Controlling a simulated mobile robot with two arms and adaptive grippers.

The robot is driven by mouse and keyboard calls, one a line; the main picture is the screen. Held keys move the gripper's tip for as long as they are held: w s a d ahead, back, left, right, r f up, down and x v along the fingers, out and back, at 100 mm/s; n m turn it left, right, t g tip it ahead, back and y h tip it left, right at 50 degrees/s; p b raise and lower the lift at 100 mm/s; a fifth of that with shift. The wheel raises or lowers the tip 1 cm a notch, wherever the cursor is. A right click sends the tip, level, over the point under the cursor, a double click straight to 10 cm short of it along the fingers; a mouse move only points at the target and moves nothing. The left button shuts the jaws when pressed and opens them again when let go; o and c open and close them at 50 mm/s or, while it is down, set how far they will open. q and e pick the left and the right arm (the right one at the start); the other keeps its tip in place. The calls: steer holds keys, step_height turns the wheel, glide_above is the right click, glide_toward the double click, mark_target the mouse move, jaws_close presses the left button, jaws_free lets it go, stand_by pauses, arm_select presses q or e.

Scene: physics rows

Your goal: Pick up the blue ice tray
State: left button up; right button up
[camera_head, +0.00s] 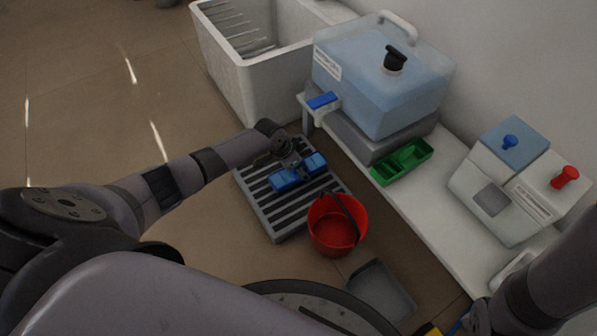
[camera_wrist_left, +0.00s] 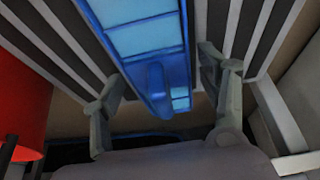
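The blue ice tray (camera_head: 286,181) lies on a grey slatted grate (camera_head: 279,227) on the floor. My left gripper (camera_head: 290,160) is over the middle of the tray and hides part of it. In the left wrist view, the tray (camera_wrist_left: 140,35) runs between the two fingers of my left gripper (camera_wrist_left: 163,75). The fingers are spread, with gaps between them and the tray's long sides. My right arm shows at the lower right of the head view, but its gripper is out of view.
A red bucket (camera_head: 331,232) stands by the grate, close to the left arm. A white basin (camera_head: 225,62) stands behind. A grey dustpan (camera_head: 380,291) lies in front.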

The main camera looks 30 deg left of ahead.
arm_select(q)
steer(key=c, duration=1.2)
steer(key=shift+r, duration=0.15)
